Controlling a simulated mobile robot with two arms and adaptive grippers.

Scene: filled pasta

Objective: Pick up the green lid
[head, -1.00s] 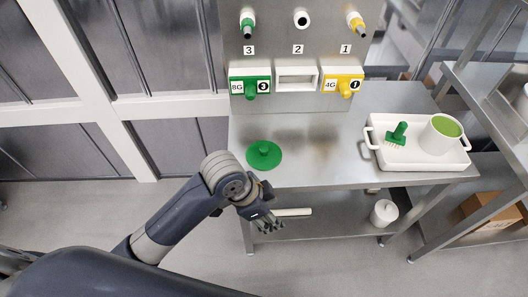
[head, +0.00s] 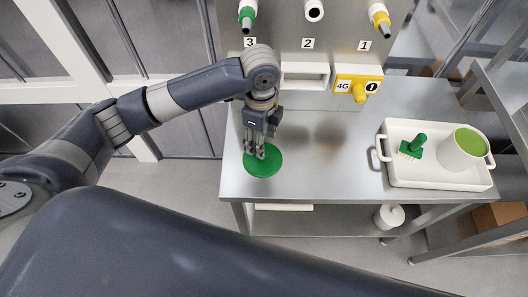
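The green lid (head: 264,164) is a flat round disc lying on the left part of the steel table (head: 330,185). My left arm reaches in from the left, and my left gripper (head: 255,153) points down over the far left part of the lid. Its fingers cover the spot where the lid's knob would show. I cannot tell whether the fingers touch the knob or how far apart they are. My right gripper is not in view.
A panel with numbered nozzles and a yellow valve box (head: 357,84) stands behind. The table's middle is clear.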

